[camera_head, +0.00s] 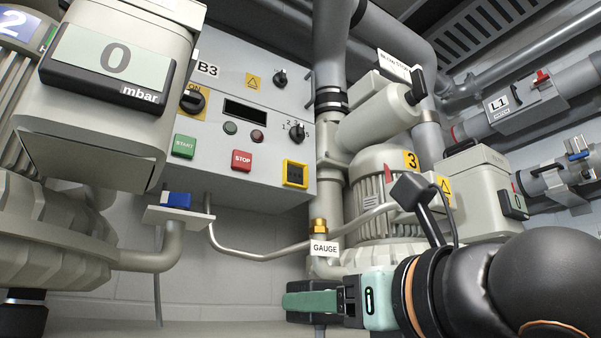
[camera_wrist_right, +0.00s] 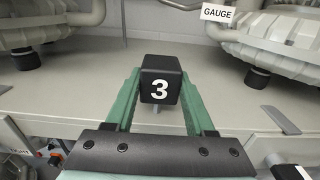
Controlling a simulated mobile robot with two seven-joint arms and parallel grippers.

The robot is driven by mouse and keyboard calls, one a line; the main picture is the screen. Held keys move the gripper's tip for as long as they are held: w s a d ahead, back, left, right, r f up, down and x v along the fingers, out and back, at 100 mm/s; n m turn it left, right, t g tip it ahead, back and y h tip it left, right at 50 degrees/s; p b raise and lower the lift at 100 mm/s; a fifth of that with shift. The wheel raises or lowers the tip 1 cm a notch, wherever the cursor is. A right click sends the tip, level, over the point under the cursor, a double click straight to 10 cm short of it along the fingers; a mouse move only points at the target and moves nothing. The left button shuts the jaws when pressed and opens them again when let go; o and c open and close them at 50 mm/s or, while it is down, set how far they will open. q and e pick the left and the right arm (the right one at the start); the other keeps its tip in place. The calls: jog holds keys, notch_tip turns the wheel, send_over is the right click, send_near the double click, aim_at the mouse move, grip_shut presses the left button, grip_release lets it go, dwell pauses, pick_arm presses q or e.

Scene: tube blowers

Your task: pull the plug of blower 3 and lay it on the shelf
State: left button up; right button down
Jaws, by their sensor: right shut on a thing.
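The plug (camera_wrist_right: 161,80) is a black block with a white 3 on it. It sits between the green fingers of my right gripper (camera_wrist_right: 160,92), which is shut on it. A short grey piece shows under the plug. Blower 3 (camera_head: 371,185) stands at the right of the head view with a yellow 3 label. My left gripper is not in view.
The control panel B3 (camera_head: 222,80) has buttons, knobs and a yellow-framed black square (camera_head: 295,174). A bent metal pipe with a GAUGE tag (camera_head: 324,248) runs above my gripper. Blower 2 (camera_head: 50,245) stands at left. Bare shelf lies left of the plug.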

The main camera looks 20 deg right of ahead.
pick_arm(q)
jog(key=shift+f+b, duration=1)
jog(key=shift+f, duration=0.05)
pick_arm(e)
jog(key=shift+f, duration=1.15)
jog(key=shift+c, duration=0.9)
grip_release()
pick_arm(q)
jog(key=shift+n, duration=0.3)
pick_arm(e)
jog(key=shift+s+r, duration=0.15)
jog(key=shift+s, duration=0.15)
pick_arm(q)
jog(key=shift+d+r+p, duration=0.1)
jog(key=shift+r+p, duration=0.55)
jog(key=shift+p, duration=0.05)
pick_arm(e)
jog(key=s+d, duration=0.3)
jog(key=s, duration=1.6)
jog(key=shift+s, duration=0.35)
